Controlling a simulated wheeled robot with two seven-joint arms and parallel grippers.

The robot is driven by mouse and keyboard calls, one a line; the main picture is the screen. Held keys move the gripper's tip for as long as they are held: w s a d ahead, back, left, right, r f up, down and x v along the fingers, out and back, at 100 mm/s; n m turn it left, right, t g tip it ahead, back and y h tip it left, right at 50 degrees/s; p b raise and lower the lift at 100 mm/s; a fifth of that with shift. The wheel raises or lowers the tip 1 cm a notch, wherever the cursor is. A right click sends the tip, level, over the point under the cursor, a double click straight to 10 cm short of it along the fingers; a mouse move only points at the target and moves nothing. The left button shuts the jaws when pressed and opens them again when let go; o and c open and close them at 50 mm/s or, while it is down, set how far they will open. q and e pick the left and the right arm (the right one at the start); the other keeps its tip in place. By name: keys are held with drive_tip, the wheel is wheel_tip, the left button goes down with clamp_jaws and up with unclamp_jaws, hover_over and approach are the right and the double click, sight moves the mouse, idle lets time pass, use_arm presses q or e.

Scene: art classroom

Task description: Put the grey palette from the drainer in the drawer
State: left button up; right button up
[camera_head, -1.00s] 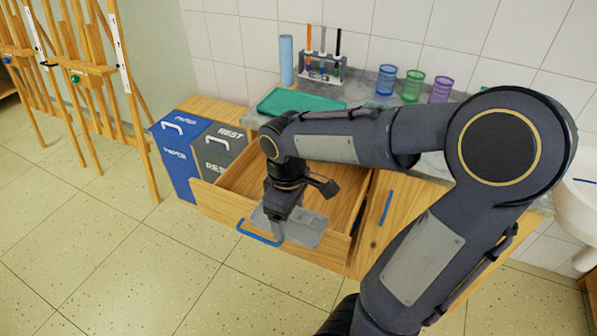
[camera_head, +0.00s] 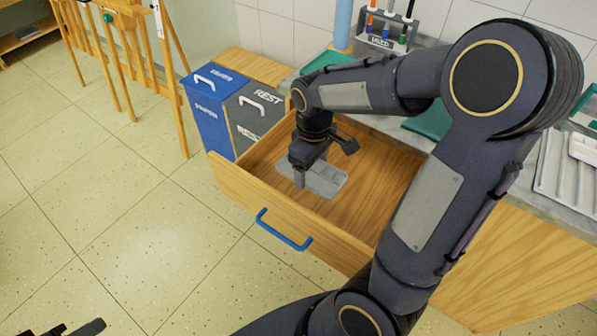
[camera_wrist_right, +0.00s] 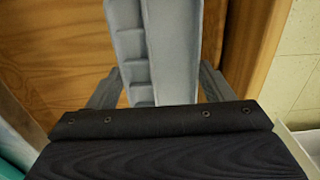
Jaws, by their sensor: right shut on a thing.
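My right gripper (camera_head: 299,180) is shut on the grey palette (camera_head: 326,181), a flat tray with small compartments. The palette is within the outline of the open wooden drawer (camera_head: 238,200), near its left end; I cannot tell if it touches the drawer floor. In the right wrist view the palette (camera_wrist_right: 172,50) stretches away between the two fingers (camera_wrist_right: 158,92), with wood on both sides. The drawer has a blue handle (camera_head: 283,232). A dark piece at the bottom left edge seems to be my left gripper (camera_head: 85,328); its jaws are not clear.
A white ribbed drainer (camera_head: 563,185) sits on the counter at the right. Blue (camera_head: 208,110) and grey (camera_head: 246,118) bins stand left of the drawer. A tube rack (camera_head: 385,35) stands at the back. The floor in front is clear.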

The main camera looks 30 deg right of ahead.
drive_tip(key=b, duration=0.1)
hover_over(287, 181)
drive_tip(key=s, duration=0.1)
drive_tip(key=f, duration=0.6)
drive_tip(key=shift+d+f, duration=0.2)
drive_tip(key=shift+f, duration=0.05)
drive_tip(key=shift+w+a+f, duration=0.15)
drive_tip(key=shift+w+f, duration=0.35)
drive_tip(key=shift+f, duration=0.2)
drive_tip(key=shift+f+b, duration=0.55)
drive_tip(key=shift+f, duration=0.85)
drive_tip(key=shift+f, duration=0.25)
drive_tip(key=o, duration=1)
drive_tip(key=shift+r, duration=0.1)
drive_tip(key=shift+c, duration=0.2)
drive_tip(key=shift+o, duration=0.2)
